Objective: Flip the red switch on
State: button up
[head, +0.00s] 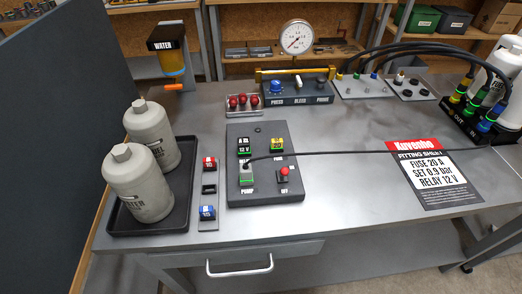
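A dark control box (262,133) lies on the grey workbench. On its lower right is a small red switch (283,171) with the word OFF printed below it. The exact tilt of its lever is too small to tell. Beside it on the left is a plug with a green part (246,176) above the word PUMP, and a black cable runs from it to the right. Higher on the box are a black relay marked 12 V (244,147) and a yellow fuse (277,145). My gripper is not in view.
Two grey bottles (139,187) stand in a black tray (186,165) at the left. A grey fuse strip (209,188) lies between tray and box. Behind are a gauge (297,37) and a press panel (298,92). A paper sheet (433,173) lies right. Bench front is clear.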

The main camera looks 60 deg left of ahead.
aim_at(285, 171)
jog(key=z, duration=0.65)
jog(key=i, duration=0.15)
jog(key=u, duration=3.05)
jog(key=i, duration=0.15)
jog(key=u, duration=1.05)
jog(key=k, duration=1.15)
jog(key=z, duration=0.55)
jog(key=i, duration=0.85)
jog(key=u, duration=0.05)
